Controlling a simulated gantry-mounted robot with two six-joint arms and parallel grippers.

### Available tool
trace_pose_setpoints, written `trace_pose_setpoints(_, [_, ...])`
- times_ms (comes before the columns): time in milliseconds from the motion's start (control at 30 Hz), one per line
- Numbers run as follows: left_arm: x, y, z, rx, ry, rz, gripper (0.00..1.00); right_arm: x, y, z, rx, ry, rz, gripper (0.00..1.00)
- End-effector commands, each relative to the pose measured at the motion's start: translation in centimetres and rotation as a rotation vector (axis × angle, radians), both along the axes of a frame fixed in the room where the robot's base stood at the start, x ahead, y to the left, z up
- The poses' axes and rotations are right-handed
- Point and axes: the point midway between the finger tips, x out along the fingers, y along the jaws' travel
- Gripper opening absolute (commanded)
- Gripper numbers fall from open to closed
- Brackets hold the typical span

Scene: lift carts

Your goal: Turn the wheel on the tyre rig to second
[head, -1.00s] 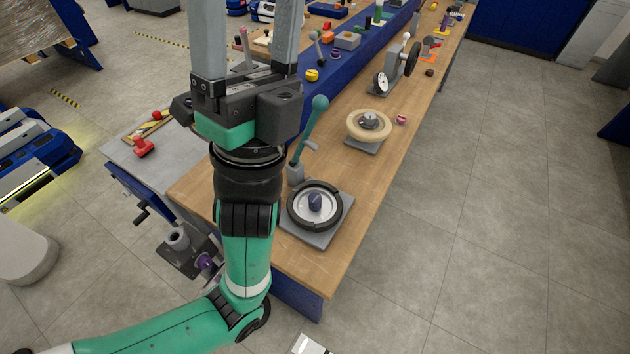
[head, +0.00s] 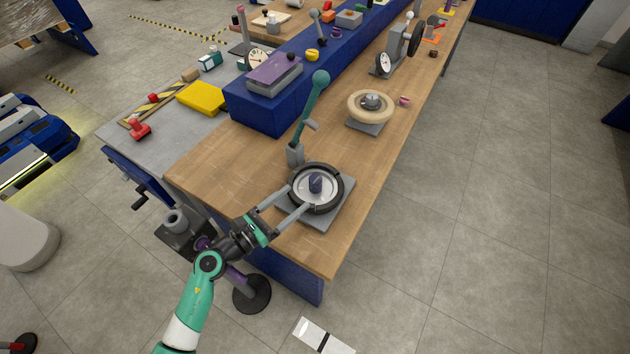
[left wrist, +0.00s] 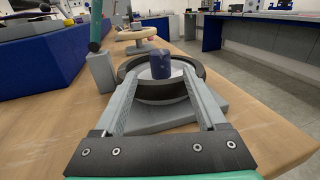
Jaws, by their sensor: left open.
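The tyre rig is a black ring wheel (head: 337,203) with a pale disc and a dark blue hub (head: 315,183), on a grey square base (head: 322,221) near the bench's front end. The wheel also shows in the left wrist view (left wrist: 163,92), with the hub upright at its centre. My left gripper (head: 298,199) is open at the wheel's near left side. In the left wrist view its fingers (left wrist: 160,84) reach either side of the near rim; I cannot tell whether they touch it. I can read no position marks. My right gripper is not in view.
A green-handled lever (head: 312,105) stands close behind the wheel's left side. A cream wheel (head: 357,106) stands farther along the wooden bench (head: 218,168). A blue raised block (head: 256,111) lies to the left. Bare bench lies left of the rig.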

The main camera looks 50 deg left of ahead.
Motion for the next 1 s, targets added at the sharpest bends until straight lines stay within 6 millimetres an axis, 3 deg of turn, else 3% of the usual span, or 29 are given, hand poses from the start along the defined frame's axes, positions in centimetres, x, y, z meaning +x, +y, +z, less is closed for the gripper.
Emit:
trace_pose_setpoints(200, [5.2, 0.0, 0.0, 0.002, -0.003, -0.003, 0.73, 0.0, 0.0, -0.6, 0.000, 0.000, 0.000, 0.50])
trace_pose_setpoints(333, [7.3, 0.0, 0.0, 0.001, -0.003, -0.002, 0.73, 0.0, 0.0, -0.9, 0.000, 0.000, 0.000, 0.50])
trace_pose_setpoints(500, [8.5, 0.0, 0.0, -0.001, -0.001, -0.001, 0.73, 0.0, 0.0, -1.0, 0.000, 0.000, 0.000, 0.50])
trace_pose_setpoints(733, [8.6, 0.0, 0.1, -0.001, -0.001, -0.001, 0.73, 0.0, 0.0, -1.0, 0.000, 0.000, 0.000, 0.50])
trace_pose_setpoints(1000, [8.6, 0.0, 0.1, -0.001, -0.001, -0.001, 0.25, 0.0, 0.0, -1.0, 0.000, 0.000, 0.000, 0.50])
